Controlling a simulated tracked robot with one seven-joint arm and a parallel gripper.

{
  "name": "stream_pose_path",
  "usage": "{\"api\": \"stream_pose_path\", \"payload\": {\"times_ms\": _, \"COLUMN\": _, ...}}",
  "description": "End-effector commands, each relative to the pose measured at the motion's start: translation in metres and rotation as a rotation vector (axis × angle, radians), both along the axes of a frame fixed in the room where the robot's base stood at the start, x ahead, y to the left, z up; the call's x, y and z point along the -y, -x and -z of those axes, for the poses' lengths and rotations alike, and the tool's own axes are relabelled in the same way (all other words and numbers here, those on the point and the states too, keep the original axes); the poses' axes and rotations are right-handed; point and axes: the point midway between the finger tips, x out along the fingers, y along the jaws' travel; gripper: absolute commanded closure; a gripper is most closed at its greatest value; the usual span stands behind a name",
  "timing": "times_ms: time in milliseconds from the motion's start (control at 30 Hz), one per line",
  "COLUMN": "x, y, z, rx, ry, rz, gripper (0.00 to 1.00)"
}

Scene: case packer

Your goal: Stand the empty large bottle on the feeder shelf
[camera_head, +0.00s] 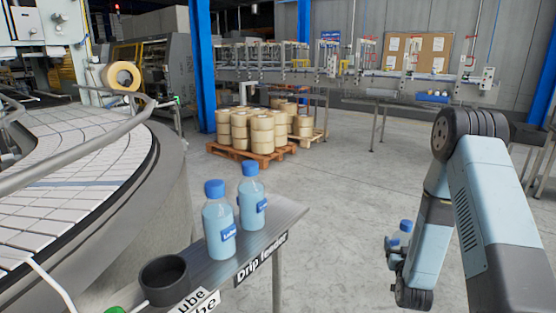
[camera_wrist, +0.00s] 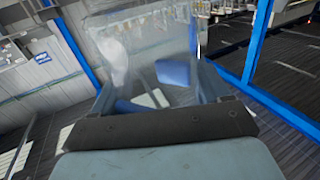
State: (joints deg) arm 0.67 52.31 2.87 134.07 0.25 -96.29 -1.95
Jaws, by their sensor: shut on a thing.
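A dark round cup (camera_head: 164,281) is at the shelf's near left end. A round conveyor table (camera_head: 150,190) with a rail borders the shelf on the left. The shelf's far right end is bare. Open floor (camera_head: 340,190) lies between shelf and arm; a loaded pallet (camera_head: 252,155) stands behind.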

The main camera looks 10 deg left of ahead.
Motion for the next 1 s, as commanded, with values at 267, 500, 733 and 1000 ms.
{"api": "stream_pose_path", "payload": {"times_ms": 267, "x": -0.066, "y": -0.028, "z": -0.062, "rx": 0.013, "ry": -0.022, "rz": -0.18, "gripper": 0.59}}
{"api": "stream_pose_path", "payload": {"times_ms": 500, "x": -0.146, "y": -0.041, "z": -0.142, "rx": 0.014, "ry": -0.028, "rz": -0.403, "gripper": 0.59}}
{"api": "stream_pose_path", "payload": {"times_ms": 733, "x": -0.22, "y": -0.031, "z": -0.221, "rx": 0.014, "ry": -0.025, "rz": -0.61, "gripper": 0.59}}
{"api": "stream_pose_path", "payload": {"times_ms": 1000, "x": -0.299, "y": 0.006, "z": -0.315, "rx": 0.014, "ry": -0.015, "rz": -0.825, "gripper": 0.59}}
